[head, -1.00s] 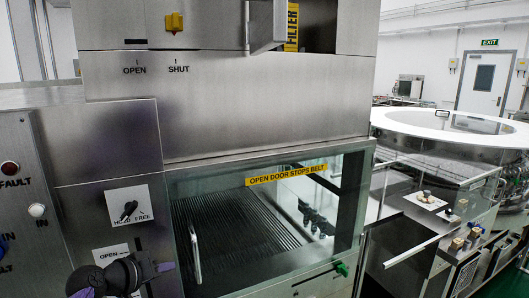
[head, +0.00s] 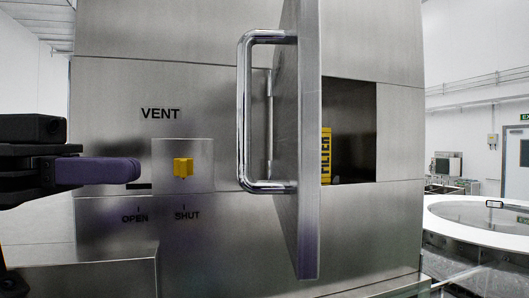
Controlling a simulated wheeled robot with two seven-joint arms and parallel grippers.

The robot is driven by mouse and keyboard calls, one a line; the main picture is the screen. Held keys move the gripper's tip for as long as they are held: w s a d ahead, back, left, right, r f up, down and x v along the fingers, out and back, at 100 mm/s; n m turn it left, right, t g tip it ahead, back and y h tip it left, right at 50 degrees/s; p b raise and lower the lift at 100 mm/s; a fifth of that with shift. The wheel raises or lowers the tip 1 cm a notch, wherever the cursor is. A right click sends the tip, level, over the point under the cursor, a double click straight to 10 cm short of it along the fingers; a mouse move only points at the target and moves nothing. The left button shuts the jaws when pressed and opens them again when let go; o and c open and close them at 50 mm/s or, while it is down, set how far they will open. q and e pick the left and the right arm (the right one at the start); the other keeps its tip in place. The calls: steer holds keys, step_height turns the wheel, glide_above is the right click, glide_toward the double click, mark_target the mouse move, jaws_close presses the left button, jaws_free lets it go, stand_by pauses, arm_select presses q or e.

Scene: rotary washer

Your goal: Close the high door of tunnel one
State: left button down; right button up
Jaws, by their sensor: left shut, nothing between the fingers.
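The high door (head: 309,140) is a thick steel panel standing open, swung out towards me and seen nearly edge-on. Its chrome bar handle (head: 244,115) is on the left face. Behind the door, a dark square opening (head: 355,130) shows to its right, with a yellow FILTER label (head: 326,155) inside. My left gripper (head: 134,170) comes in from the left with purple fingers. It is shut and empty, left of the handle and apart from it, in front of the steel housing. My right gripper is out of view.
A yellow vent knob (head: 183,167) on a small plate sits between my left gripper and the handle, with OPEN and SHUT marks below it. A round white-rimmed machine (head: 480,215) stands at the right. The space right of the door looks clear.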

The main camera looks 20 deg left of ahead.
mark_target(297, 170)
arm_select(q)
steer(key=p+x, duration=0.4)
steer(key=x, duration=0.6)
steer(key=shift+w+d+r, duration=0.1)
steer(key=shift+w+d, duration=0.2)
steer(key=shift+d, duration=0.2)
steer(key=shift+w+d, duration=0.2)
steer(key=shift+w, duration=0.05)
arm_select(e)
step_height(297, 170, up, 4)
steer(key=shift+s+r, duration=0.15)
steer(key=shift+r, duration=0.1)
arm_select(q)
steer(key=shift+s, duration=0.1)
